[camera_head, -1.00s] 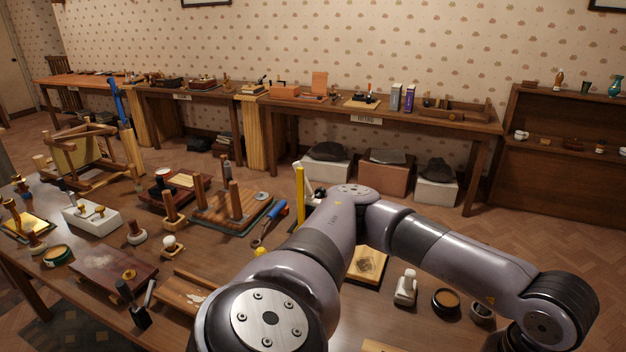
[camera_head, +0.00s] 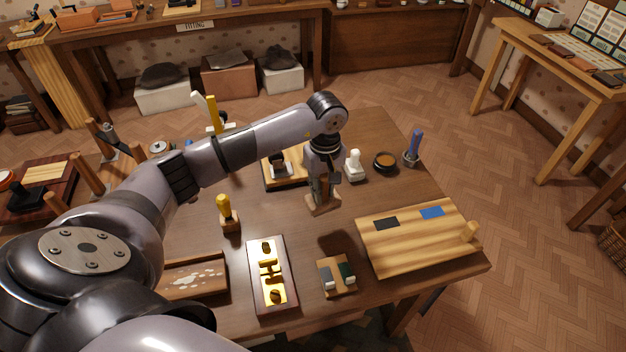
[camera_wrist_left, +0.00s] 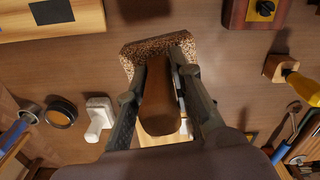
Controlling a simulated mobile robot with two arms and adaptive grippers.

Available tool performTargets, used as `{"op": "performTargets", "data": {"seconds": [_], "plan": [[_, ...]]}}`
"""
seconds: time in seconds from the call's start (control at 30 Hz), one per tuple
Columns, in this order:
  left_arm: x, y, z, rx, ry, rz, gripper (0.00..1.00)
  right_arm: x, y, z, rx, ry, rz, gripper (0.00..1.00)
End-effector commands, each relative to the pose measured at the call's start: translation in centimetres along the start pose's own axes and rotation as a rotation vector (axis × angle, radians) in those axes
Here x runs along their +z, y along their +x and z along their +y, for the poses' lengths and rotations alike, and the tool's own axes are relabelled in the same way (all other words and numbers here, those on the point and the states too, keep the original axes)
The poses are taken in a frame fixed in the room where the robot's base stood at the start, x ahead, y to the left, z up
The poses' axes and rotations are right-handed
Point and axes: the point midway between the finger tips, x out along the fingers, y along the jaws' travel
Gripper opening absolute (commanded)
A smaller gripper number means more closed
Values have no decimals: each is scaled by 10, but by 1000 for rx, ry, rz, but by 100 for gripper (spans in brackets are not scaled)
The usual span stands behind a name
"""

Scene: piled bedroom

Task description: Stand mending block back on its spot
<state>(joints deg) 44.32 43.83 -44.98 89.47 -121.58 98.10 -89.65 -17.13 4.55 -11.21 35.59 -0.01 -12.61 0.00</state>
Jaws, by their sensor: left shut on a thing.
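My left gripper (camera_head: 322,182) hangs over the right part of the workbench and points down. It is shut on a brown object, probably the mending block (camera_head: 323,206), with a wide base below the fingers. In the left wrist view the fingers (camera_wrist_left: 160,95) grip its smooth brown upright part (camera_wrist_left: 158,105), and the speckled base (camera_wrist_left: 150,47) shows beyond them. The object looks upright. I cannot tell whether its base touches the table. No marked spot for it is clear to me. My right gripper is not in view.
Near the gripper are a white stamp-like object (camera_head: 353,166), a dark round bowl (camera_head: 385,162) and a blue-handled tool in a holder (camera_head: 412,148). A striped wooden board (camera_head: 405,250), a brass-topped tray (camera_head: 262,288) and a small two-pad block (camera_head: 336,287) lie nearer. Bare tabletop surrounds the held object.

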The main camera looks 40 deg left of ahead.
Motion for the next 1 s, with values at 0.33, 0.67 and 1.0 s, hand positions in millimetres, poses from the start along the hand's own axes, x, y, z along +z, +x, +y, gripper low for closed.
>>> {"op": "performTargets", "data": {"seconds": [0.33, 0.67, 1.0], "plan": [[-20, 17, -10, 3, -125, 1, 0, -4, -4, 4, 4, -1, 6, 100], [-19, 20, -10, 2, -122, 1, 0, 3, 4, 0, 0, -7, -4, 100], [-19, 58, -10, 1, -123, 1, 0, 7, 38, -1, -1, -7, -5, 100]]}}
